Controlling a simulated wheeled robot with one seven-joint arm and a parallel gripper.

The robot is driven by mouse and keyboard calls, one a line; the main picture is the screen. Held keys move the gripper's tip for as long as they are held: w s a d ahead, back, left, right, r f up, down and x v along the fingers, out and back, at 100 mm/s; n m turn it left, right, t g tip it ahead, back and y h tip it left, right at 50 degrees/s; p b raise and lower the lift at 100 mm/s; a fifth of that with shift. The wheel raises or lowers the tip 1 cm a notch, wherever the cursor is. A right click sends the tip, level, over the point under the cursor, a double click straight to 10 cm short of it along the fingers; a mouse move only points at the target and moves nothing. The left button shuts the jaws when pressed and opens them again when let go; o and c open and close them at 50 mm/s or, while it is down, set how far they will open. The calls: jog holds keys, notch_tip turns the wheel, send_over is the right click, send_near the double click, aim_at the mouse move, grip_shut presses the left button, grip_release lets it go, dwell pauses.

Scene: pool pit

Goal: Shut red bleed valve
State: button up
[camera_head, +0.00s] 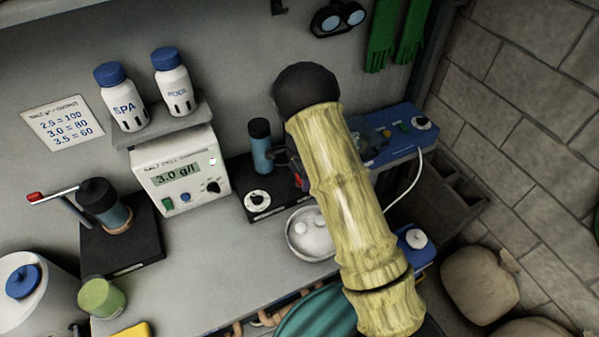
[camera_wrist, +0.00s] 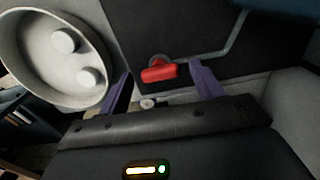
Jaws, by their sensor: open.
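In the wrist view a short red handle (camera_wrist: 158,73) sits on a dark panel. It lies crosswise between the two purple fingers of my gripper (camera_wrist: 160,69), which are open with a gap on each side of it. I cannot tell how far the fingers reach around it in depth. In the head view my arm hides most of the gripper, and a small red patch (camera_head: 298,180) shows at the arm's left edge. It is beside a black-based unit with a blue cylinder (camera_head: 262,155).
A round pale dish (camera_head: 292,236) with white tablets is close by; it also shows in the wrist view (camera_wrist: 18,65). A white salt cell box (camera_head: 170,190), a red-tipped lever (camera_head: 36,197) on another black stand, and a blue box (camera_head: 405,140) with a white cable are around.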

jog(key=shift+r, duration=0.15)
notch_tip(320, 180, up, 17)
jog(key=b, duration=0.3)
dwell(0.5)
jog(key=s+d+n+t, duration=0.1)
jog(key=s+d+n, duration=0.4)
jog(key=s, duration=0.6)
jog(key=s+d+n+t, duration=0.1)
jog(key=s+d+n, duration=0.5)
jog(key=s, duration=0.6)
jog(key=n, duration=0.2)
jog(key=shift+d+f+n+t, duration=0.25)
jog(key=shift+f+n+t, duration=0.05)
jog(key=shift+f, duration=0.1)
